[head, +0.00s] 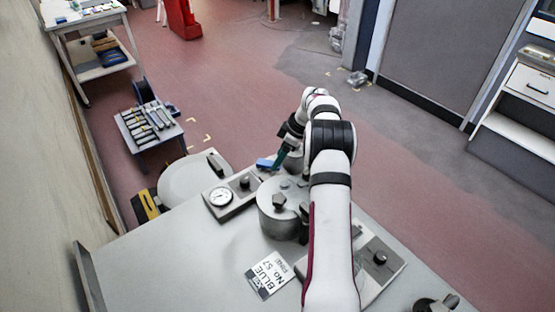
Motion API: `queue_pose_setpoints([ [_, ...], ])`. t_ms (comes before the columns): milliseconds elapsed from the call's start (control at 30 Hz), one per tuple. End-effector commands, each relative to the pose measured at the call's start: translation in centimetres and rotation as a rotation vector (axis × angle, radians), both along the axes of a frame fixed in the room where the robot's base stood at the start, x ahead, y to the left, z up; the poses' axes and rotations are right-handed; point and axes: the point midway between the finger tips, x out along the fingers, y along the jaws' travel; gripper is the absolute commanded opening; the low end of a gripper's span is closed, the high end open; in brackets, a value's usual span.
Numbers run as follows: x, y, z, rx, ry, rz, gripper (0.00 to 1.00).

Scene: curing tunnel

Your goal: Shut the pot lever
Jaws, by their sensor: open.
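A grey cylindrical pot (278,222) with a dark knob (279,201) on its lid stands on the grey bench, just left of my arm. My gripper (274,162) is beyond the pot, pointing down and left near the bench's far edge. It is open, with teal at its end. A small blue piece (264,164) shows right beside the fingertips; I cannot tell whether it is the lever's grip or part of the gripper. No lever can be clearly made out, and my arm hides the pot's right side.
A panel with a round gauge (220,197) and a dark knob lies left of the pot. A white "BLUE No. 57" card (269,274) lies in front. Another knobbed panel (384,266) is right of my arm. The bench's left front is clear.

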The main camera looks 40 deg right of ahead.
Motion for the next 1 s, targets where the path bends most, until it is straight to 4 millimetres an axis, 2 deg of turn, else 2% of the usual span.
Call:
queue_pose_setpoints([
  [200,0.6,0.4,-1.6,0.0,0.0,0.001,0.65],
  [467,0.6,0.4,-1.7,-0.001,-0.001,0.001,0.65],
  [800,0.6,0.4,-1.7,0.0,0.0,0.001,0.04],
  [833,0.6,0.4,-1.7,0.0,0.0,0.001,0.0],
  [1000,0.6,0.4,-1.7,0.0,0.0,0.0,0.0],
])
